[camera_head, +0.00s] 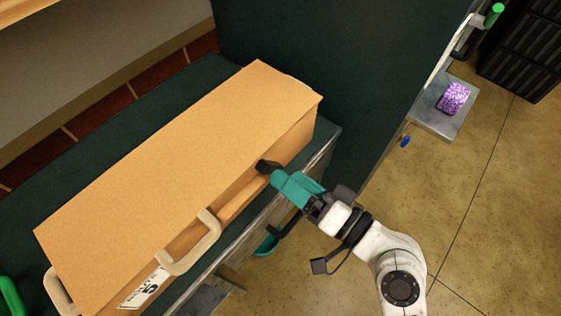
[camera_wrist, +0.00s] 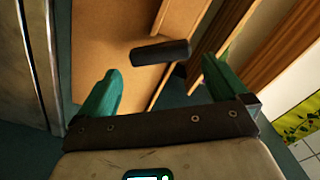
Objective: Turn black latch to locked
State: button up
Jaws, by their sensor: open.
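The black latch (camera_wrist: 160,52) is a short dark bar on the orange-tan box (camera_head: 170,170). In the wrist view it lies crosswise, slightly tilted, beyond and roughly between my fingertips. My gripper (camera_wrist: 161,68) has two teal fingers spread apart, with nothing clamped between them. In the head view my gripper (camera_head: 273,172) reaches the box's front right side, and the dark latch (camera_head: 263,167) shows just at its tip. Whether a finger touches the latch cannot be told. The latch's locked and unlocked marks are not visible.
The box has beige handles (camera_head: 190,245) at front and left, and a white label. It stands on a dark green counter (camera_head: 160,95). A dark green wall panel (camera_head: 320,70) rises behind it. A side shelf holds a purple block (camera_head: 454,98). Open floor lies at right.

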aim_at(267, 165)
jog(key=shift+p+x, duration=0.35)
jog(key=shift+x, duration=1.65)
jog(key=c, duration=0.9)
jog(key=shift+o, duration=0.2)
jog(key=shift+f+b, duration=0.1)
jog(key=shift+b, duration=0.2)
jog(key=shift+s+a+n+b, duration=0.1)
jog(key=shift+n+b, duration=2.65)
jog(key=shift+b, duration=0.1)
jog(key=shift+s+n+b, duration=0.1)
jog(key=shift+n+b, duration=2.65)
jog(key=shift+b, duration=0.1)
jog(key=shift+r, duration=0.2)
